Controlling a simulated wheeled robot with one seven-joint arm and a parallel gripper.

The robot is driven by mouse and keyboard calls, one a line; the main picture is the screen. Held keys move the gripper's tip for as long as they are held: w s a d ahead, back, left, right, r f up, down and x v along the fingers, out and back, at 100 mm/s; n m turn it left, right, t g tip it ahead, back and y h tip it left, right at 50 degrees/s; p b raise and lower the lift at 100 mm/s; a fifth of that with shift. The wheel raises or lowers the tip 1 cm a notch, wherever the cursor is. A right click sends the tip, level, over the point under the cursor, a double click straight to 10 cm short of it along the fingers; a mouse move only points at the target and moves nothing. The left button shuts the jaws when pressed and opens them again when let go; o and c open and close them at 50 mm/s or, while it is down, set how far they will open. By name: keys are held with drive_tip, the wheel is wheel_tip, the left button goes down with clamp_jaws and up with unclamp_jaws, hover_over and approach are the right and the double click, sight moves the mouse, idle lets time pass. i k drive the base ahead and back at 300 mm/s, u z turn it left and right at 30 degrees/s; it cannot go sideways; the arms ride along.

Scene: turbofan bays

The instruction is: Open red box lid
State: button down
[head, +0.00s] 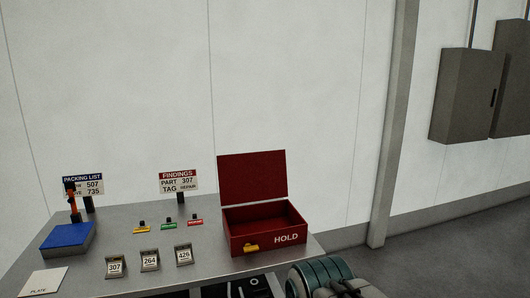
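The red box (264,241) marked HOLD stands at the right end of the grey table. Its red lid (252,177) is open and stands upright at the back of the box. The inside of the box shows from above, and I see nothing lying in it. A small yellow piece (251,247) is on the box's front face, left of the word HOLD. A teal part of my arm shows at the bottom edge, right of the table. My gripper's fingers are not visible.
The grey table (205,225) holds a blue block (68,238), a white plate card (44,283), several numbered tags and small coloured labels. A packing list sign (82,184) and a findings sign (179,181) stand behind. Grey wall cabinets (467,95) hang at right.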

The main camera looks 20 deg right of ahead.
sight(250, 177)
drive_tip(key=z, duration=0.7)
drive_tip(key=i, duration=1.45)
drive_tip(key=u, duration=0.1)
